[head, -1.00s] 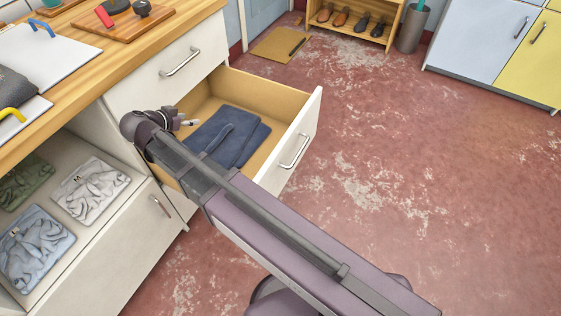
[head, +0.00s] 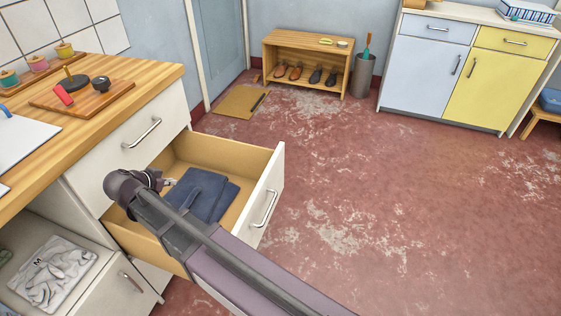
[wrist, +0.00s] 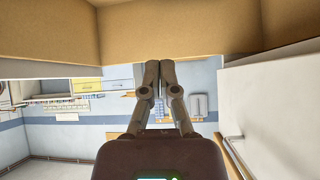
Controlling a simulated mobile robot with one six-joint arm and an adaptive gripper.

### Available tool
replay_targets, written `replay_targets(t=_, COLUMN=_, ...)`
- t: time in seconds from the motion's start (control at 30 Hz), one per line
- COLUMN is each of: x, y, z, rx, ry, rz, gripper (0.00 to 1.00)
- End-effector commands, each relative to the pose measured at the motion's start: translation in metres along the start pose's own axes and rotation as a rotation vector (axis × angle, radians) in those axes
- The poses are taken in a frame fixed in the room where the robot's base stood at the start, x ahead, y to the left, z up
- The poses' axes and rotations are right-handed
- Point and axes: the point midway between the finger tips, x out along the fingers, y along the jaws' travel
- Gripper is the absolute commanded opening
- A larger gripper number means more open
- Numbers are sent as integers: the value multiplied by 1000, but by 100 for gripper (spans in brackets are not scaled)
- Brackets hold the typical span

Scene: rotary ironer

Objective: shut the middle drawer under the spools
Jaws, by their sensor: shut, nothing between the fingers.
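The middle drawer (head: 270,186) stands pulled well out of the white cabinet in the head view, below a closed upper drawer. It has tan inner walls, a white front and a metal bar handle (head: 264,208). Folded dark blue cloth (head: 203,194) lies in it. My gripper (head: 170,183) is at the drawer's left part, near the cabinet and beside the cloth; my arm covers the near side wall. In the wrist view my gripper (wrist: 158,68) is shut and empty, its tips against a tan surface in the picture; contact cannot be told. Several spools (head: 38,64) stand on the counter above.
The closed upper drawer (head: 143,135) sits just above the open one. The red floor (head: 400,200) right of the drawer is clear. A shoe rack (head: 305,62) and a bin (head: 364,76) stand at the back.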

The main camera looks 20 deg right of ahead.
Motion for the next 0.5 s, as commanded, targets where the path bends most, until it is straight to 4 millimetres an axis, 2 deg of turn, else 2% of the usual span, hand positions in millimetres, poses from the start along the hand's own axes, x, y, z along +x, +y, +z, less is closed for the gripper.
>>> replay_targets(t=0.1, x=20, y=18, z=-21, rx=72, ry=-61, rz=41, gripper=0)
replay_targets(t=0.5, x=77, y=80, z=-74, rx=335, ry=-275, rz=162, gripper=0)
